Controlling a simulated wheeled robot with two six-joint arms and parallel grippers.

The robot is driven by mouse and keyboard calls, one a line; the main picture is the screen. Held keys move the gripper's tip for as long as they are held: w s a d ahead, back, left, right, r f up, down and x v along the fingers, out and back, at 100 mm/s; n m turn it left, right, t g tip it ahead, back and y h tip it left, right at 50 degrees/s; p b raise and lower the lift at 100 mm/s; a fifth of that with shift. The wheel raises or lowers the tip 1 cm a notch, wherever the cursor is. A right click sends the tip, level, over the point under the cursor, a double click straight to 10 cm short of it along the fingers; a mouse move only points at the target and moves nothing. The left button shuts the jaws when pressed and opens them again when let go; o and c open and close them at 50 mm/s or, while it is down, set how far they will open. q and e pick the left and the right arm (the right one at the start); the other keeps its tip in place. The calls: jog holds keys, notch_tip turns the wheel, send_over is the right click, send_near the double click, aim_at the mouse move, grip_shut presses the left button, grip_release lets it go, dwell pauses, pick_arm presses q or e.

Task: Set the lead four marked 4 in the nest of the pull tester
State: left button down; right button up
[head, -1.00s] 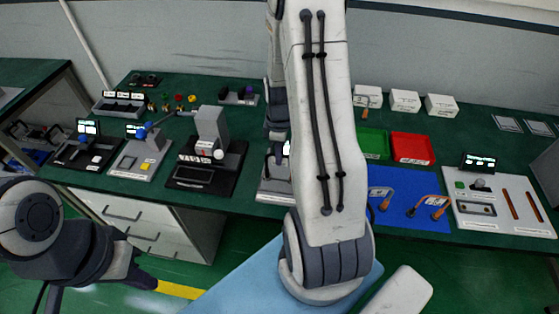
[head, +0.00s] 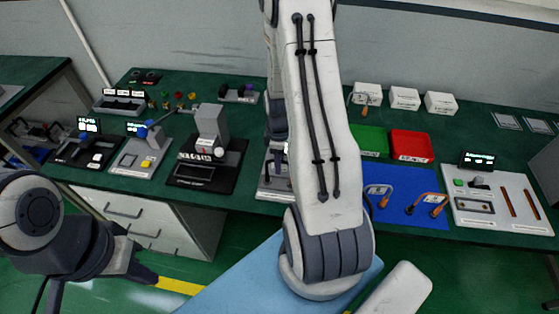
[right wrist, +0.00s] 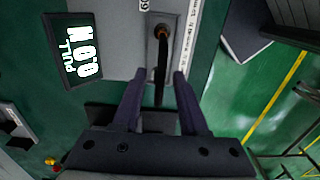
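In the right wrist view the pull tester (right wrist: 112,45) has a lit display (right wrist: 75,55) reading 0.0 N. A dark lead (right wrist: 160,72) with a copper-coloured end lies at a recess in its light top; whether it is fully seated is unclear, and no mark 4 is readable. My right gripper (right wrist: 159,78) has its fingers apart on both sides of the lead, with gaps visible. In the head view the tester (head: 266,188) is mostly hidden behind my right arm, as is the right gripper. My left gripper (head: 148,278) hangs low at the left, its fingers unclear.
A blue mat (head: 400,217) with several orange-and-dark leads (head: 430,203) lies right of my right arm. Green (head: 373,141) and red (head: 411,145) trays and white boxes (head: 403,98) stand behind it. Other bench devices (head: 211,150) stand to the left.

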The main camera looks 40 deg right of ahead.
jog(key=shift+r, duration=0.3)
jog(key=shift+w+r, duration=0.1)
jog(key=shift+r, duration=0.25)
notch_tip(320, 180, up, 11)
jog(key=b, duration=0.2)
jog(key=s+a+r, duration=0.1)
jog(key=a+r, duration=0.1)
jog(key=a, duration=0.7)
jog(key=s+a+r, duration=0.1)
jog(key=a+r, duration=0.1)
jog(key=a, duration=0.7)
jog(key=s+a+r+m+y, duration=0.1)
jog(key=s+a+r, duration=0.1)
jog(key=s+a, duration=1)
jog(key=shift+s+a+r, duration=0.25)
jog(key=shift+s+a, duration=0.15)
jog(key=shift+s, duration=0.85)
